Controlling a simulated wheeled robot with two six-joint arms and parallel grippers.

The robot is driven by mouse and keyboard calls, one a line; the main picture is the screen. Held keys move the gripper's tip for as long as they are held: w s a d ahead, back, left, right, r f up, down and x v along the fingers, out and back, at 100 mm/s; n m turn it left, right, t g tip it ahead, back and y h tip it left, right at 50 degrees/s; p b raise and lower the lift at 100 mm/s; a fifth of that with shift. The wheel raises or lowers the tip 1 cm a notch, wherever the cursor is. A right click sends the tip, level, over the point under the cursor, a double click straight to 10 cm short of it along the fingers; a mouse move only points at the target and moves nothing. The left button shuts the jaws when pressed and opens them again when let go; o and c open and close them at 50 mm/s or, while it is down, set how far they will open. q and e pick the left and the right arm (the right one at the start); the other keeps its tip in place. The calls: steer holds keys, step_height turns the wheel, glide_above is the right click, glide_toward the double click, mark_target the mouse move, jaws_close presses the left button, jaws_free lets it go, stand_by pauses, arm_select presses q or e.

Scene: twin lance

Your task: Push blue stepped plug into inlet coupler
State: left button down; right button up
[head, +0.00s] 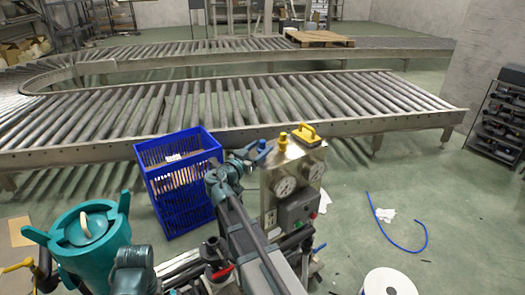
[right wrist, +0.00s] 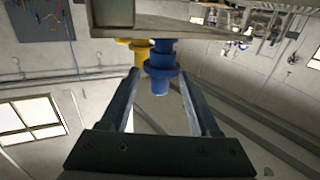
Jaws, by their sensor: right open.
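The blue stepped plug (head: 262,148) stands at the upper left edge of a metal box with two round gauges (head: 297,178). My right gripper (head: 247,155) is just left of it in the head view. In the right wrist view, the two fingers are apart (right wrist: 163,75). The plug's blue stepped body (right wrist: 160,66) shows between and just beyond their tips; I cannot tell whether they touch it. The inlet coupler cannot be made out, and how deep the plug sits is hidden. My left gripper is not in view.
A yellow plug (head: 283,141) and a yellow handle (head: 307,131) stand on the box close by. A blue crate (head: 178,183) is to the left. A roller conveyor (head: 220,105) runs behind. A blue hose (head: 397,240) lies on the open floor at right.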

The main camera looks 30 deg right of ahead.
steer(key=x, duration=0.5)
steer(key=shift+r, duration=0.1)
jaws_close()
